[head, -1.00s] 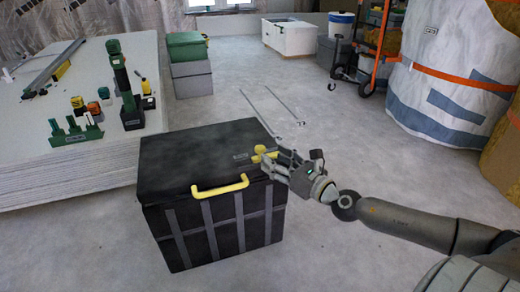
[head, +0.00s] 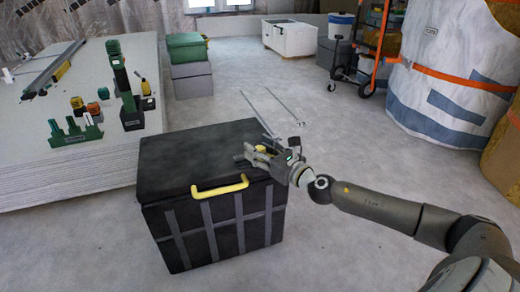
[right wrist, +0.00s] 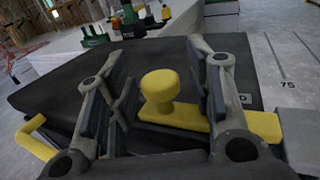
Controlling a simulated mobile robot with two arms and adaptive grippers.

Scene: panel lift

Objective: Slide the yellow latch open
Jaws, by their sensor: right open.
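The yellow latch (right wrist: 160,88) shows in the right wrist view as a round knob on a flat yellow bar, on top of the black box (head: 205,150). My right gripper (right wrist: 158,90) is open, with a finger on each side of the knob. I see a gap at the left finger; whether the right finger touches the knob I cannot tell. In the head view my right gripper (head: 252,157) is over the lid's right edge and mostly hides the latch. A yellow handle (head: 220,188) is on the box's front. My left gripper is not in view.
A stack of white panels (head: 90,165) with green tools on it stands left of the box. Grey and green cases (head: 190,75) stand behind. Thin metal strips (head: 265,112) lie on the floor. A large white bag (head: 440,85) stands at the right. Floor in front is clear.

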